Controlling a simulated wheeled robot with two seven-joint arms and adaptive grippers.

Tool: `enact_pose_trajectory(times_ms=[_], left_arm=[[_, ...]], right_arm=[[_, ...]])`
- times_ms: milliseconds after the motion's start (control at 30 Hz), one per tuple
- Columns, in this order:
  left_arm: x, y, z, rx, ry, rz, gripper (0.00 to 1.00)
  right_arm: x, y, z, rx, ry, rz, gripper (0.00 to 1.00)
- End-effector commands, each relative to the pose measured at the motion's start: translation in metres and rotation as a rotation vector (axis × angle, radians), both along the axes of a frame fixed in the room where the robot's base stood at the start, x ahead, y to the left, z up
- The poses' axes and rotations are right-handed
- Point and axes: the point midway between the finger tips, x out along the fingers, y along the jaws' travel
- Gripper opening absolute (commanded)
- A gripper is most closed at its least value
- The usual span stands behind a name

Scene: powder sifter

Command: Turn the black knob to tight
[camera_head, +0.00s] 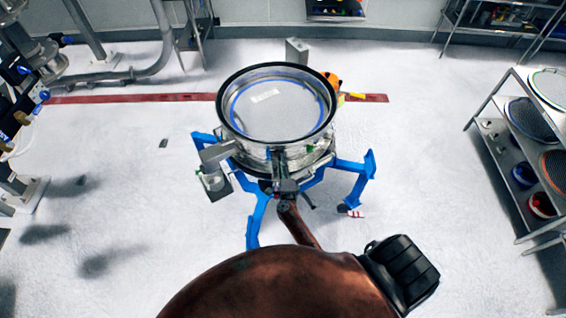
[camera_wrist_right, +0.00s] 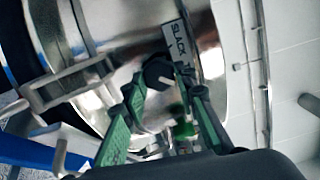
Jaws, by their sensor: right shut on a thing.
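The round steel sifter (camera_head: 238,138) stands in the middle of the head view on a blue frame. The black knob (camera_wrist_right: 157,74) shows in the right wrist view on the sifter's metal side, close to a label plate (camera_wrist_right: 176,38) reading "SLACK". My right gripper (camera_wrist_right: 165,88) has its green-sided fingers on either side of the knob and is shut on it. In the head view my right gripper (camera_head: 284,186) is at the sifter's near side, where the knob cannot be made out. The knob's pointing direction is not clear. My left gripper is not in view.
Blue legs (camera_head: 357,177) spread out from the sifter onto the pale floor. A steel rack (camera_head: 508,160) with sieves and bowls stands at the right. Pipes and machinery (camera_head: 25,185) are at the left. The floor between is mostly clear.

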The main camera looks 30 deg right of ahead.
Motion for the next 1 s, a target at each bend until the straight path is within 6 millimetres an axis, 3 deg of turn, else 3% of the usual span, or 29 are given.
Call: enact_pose_trajectory(times_ms=[733, 767, 1000], left_arm=[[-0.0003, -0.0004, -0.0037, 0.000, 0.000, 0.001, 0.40], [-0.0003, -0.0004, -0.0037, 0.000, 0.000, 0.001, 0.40], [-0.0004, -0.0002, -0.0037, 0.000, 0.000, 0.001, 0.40]], right_arm=[[-0.0005, 0.0004, -0.0014, 0.088, -0.040, 0.000, 0.02], [-0.0005, 0.0004, -0.0014, 0.088, -0.040, 0.000, 0.27], [-0.0003, 0.0002, -0.0009, 0.086, -0.040, 0.000, 0.44]])
